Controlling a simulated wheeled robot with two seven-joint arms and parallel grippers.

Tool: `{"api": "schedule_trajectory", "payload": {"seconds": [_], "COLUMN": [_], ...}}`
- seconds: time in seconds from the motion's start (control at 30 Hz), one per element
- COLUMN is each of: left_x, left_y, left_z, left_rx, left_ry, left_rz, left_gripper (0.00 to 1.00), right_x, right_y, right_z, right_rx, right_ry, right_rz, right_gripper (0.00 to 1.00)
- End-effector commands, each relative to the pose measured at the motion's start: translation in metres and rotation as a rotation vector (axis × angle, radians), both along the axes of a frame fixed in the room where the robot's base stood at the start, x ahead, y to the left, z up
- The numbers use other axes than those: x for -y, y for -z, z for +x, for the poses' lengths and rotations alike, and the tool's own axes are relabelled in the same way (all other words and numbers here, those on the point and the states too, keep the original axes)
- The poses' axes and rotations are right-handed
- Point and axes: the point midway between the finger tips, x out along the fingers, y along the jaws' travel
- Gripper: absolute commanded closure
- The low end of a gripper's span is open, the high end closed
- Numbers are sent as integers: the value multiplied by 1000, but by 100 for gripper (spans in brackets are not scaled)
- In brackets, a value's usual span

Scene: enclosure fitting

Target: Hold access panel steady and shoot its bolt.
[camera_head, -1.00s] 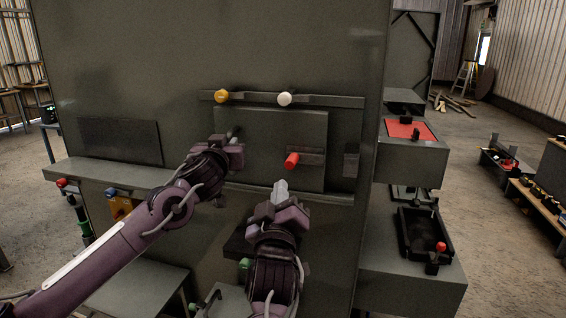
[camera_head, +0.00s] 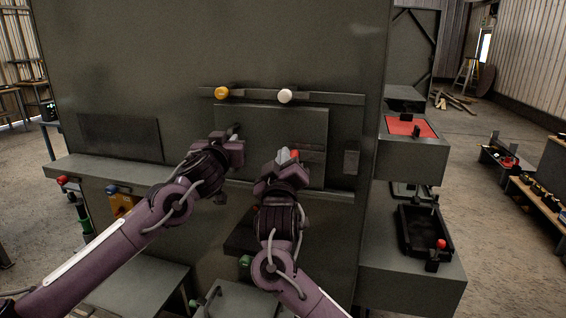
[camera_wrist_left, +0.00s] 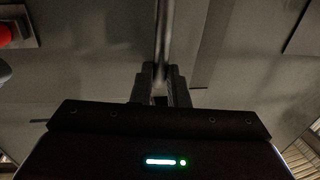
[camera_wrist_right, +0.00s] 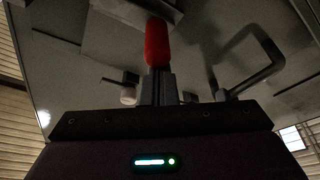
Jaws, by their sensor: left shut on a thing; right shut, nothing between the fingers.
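The access panel (camera_head: 262,122) is a flat grey-green plate set upright in the enclosure front. My left gripper (camera_head: 236,133) is shut on the panel's dark bar handle (camera_wrist_left: 163,35) at its left side. The bolt's red knob (camera_head: 295,154) sticks out on the panel's right half; it also shows in the right wrist view (camera_wrist_right: 157,42). My right gripper (camera_head: 284,156) is shut and empty, its tips just left of the knob. I cannot tell whether they touch. A dark keeper block (camera_head: 351,162) stands on the frame right of the panel, apart from the bolt.
An orange knob (camera_head: 221,93) and a white knob (camera_head: 285,96) sit on the rail above the panel. A ledge (camera_head: 90,172) runs along the left. Boxes with a red-topped surface (camera_head: 410,127) and a black tray (camera_head: 418,211) stand at the right.

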Motion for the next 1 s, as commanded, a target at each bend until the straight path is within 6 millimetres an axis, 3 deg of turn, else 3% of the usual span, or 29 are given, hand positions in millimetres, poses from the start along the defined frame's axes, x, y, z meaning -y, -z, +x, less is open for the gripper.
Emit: {"api": "schedule_trajectory", "payload": {"seconds": [0.23, 0.6, 1.0], "left_x": [0, -1, -2], "left_y": [0, 0, -1], "left_z": [0, 0, 1], "left_rx": [-1, -1, 1], "left_ry": [-1, -3, -4], "left_rz": [0, 0, -1], "left_gripper": [100, 100, 100], "right_x": [7, 67, 70], "right_y": [1, 2, 3], "right_z": [-1, -21, -22], "right_rx": [-2, -4, -5], "right_ry": [3, 5, 5], "right_rz": [1, 0, 0], "right_gripper": [100, 100, 100]}}
